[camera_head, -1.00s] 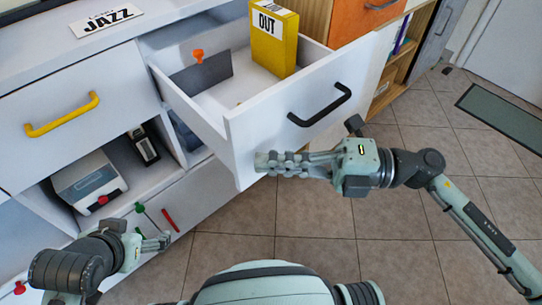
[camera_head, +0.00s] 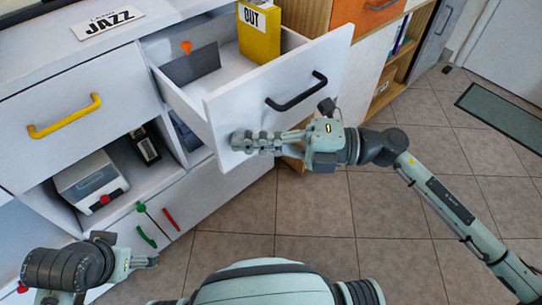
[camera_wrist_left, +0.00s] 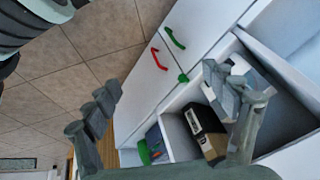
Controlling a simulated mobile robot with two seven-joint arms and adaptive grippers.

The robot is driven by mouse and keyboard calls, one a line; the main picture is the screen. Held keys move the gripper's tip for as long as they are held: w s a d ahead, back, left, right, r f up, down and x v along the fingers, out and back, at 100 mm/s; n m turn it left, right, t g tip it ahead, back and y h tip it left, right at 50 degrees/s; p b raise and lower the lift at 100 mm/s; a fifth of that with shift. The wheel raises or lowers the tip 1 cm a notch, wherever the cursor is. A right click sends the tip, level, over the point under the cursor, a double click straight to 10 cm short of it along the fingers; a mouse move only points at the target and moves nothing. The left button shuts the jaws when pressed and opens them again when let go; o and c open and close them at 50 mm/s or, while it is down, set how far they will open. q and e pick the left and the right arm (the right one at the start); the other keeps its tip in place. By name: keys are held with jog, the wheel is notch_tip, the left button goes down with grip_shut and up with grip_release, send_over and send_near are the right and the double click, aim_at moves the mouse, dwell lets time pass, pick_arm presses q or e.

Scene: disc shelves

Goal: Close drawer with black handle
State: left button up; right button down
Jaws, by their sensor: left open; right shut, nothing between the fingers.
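The white drawer with the black handle (camera_head: 297,91) is pulled part way out of the cabinet. Its white front (camera_head: 228,107) faces toward me, and inside are a yellow box labelled OUT (camera_head: 259,32), a grey divider (camera_head: 190,66) and an orange knob-like piece. My right gripper (camera_head: 240,142) is shut and empty, its fingers lying against or just before the lower left part of the drawer front, below the handle. Whether they touch cannot be told. My left gripper (camera_head: 150,262) is open and low at the left, away from this drawer; its fingers also show in the left wrist view (camera_wrist_left: 165,115).
A closed drawer with a yellow handle (camera_head: 64,116) is at the left. Below it an open shelf holds a white-and-grey device (camera_head: 91,184) and a black box (camera_head: 146,146). Cabinet doors with green and red handles (camera_head: 171,219) are lower. Tiled floor (camera_head: 400,215) is free at the right.

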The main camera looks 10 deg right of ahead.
aim_at(178, 76)
jog(key=w+a, duration=0.2)
jog(key=w, duration=0.1)
jog(key=w+a, duration=0.3)
jog(key=w, duration=0.1)
jog(key=w+a, duration=0.2)
jog(key=w, duration=0.1)
jog(key=shift+w+a, duration=0.3)
jog(key=shift+a, duration=0.05)
jog(key=w+a+b, duration=0.1)
jog(key=w+a, duration=0.2)
jog(key=w, duration=0.2)
jog(key=shift+a+b, duration=0.35)
jog(key=w+a, duration=0.1)
jog(key=w+a+b, duration=0.1)
jog(key=w, duration=0.1)
jog(key=shift+w+a, duration=0.3)
jog(key=shift+w, duration=0.05)
pick_arm(q)
jog(key=w+d+r+m+t+h, duration=0.1)
jog(key=w+d+r+t+h, duration=0.2)
jog(key=w+d+r+t, duration=0.4)
jog(key=w+d, duration=0.3)
jog(key=w, duration=0.1)
pick_arm(e)
jog(key=shift+w+r, duration=0.1)
jog(key=shift+r, duration=0.05)
pick_arm(q)
jog(key=shift+d, duration=0.1)
jog(key=shift+f, duration=0.1)
